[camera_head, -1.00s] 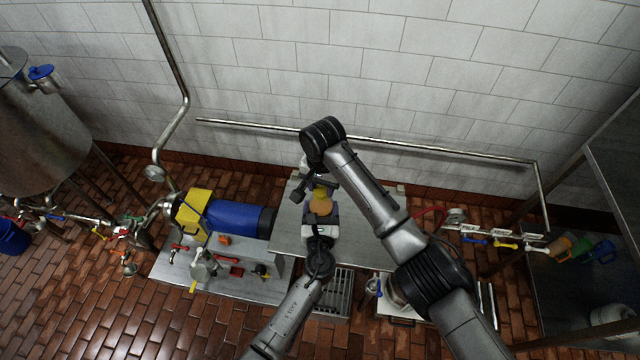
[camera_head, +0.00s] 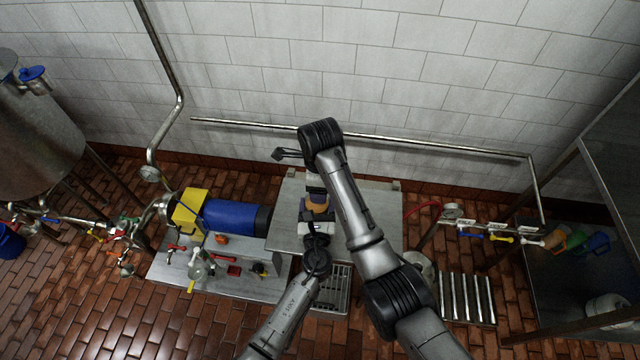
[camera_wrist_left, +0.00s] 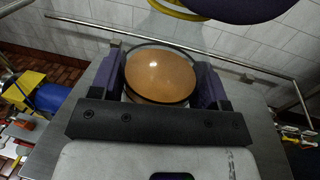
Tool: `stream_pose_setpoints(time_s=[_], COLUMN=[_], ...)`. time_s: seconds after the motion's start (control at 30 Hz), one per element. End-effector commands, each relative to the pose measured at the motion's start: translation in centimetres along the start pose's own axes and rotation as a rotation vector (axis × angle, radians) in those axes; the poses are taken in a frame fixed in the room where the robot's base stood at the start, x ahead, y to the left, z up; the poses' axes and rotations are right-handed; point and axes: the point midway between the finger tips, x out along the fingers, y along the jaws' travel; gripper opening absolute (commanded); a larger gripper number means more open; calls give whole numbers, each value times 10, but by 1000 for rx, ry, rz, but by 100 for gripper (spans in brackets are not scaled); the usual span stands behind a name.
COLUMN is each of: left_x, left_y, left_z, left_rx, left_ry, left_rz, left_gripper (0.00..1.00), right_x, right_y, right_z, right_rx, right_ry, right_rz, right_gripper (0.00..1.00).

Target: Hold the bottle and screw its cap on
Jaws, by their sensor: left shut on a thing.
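The bottle (camera_wrist_left: 160,75) shows as a glossy orange-tan rounded body with a dark outline in the left wrist view. It also appears as an orange patch above the metal table in the head view (camera_head: 318,202). My left gripper (camera_head: 315,214) is shut on it, with a purple finger on each side. My right gripper (camera_head: 314,182) is just beyond the bottle, mostly hidden by its own arm. In the left wrist view a dark purple part of it hangs over the bottle's far side, with a yellow edge (camera_wrist_left: 180,10), perhaps the cap, beneath. Whether they touch is unclear.
The metal table (camera_head: 285,220) has bare surface around the bottle. A blue and yellow motor unit (camera_head: 235,216) stands to the left. A wall pipe (camera_head: 430,147) runs behind. Valves with coloured handles (camera_head: 490,236) are at the right.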

Motion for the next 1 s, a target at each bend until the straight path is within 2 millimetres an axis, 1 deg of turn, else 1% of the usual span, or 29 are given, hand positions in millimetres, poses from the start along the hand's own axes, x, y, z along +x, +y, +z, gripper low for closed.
stream_pose_setpoints(time_s=[0.03, 0.07, 0.27, 0.37, 0.47, 0.57, 0.8, 0.97, 1.0], left_x=[0, 0, 0, 0, 0, 0, 0, 0, 0], left_y=[0, 0, 0, 0, 0, 0, 0, 0, 0], left_z=[-1, -1, -1, -1, -1, -1, -1, -1, 0], left_rx=[0, 0, 0, 0, 0, 0, 0, 0, 0], left_ry=[1, 1, 1, 1, 1, 1, 1, 1, 1], left_rz=[0, 0, 0, 0, 0, 0, 0, 0, 0], left_gripper=[3, 3, 3, 3, 3, 3, 3, 3, 3], right_x=[0, 0, 0, -3, -12, -28, -44, -48, -60], right_y=[0, 0, 0, 0, 0, -1, -4, -1, -1], right_z=[0, 0, 0, 0, 0, 1, 0, -2, -1], right_rx=[0, -1, -1, -2, -2, -3, -5, 0, -2], right_ry=[0, 0, 0, 0, -1, -1, -3, 7, 1], right_rz=[0, 0, 0, -1, -2, -4, -20, -3, -5], right_gripper=[66, 68, 68, 68, 68, 68, 68, 68, 68])
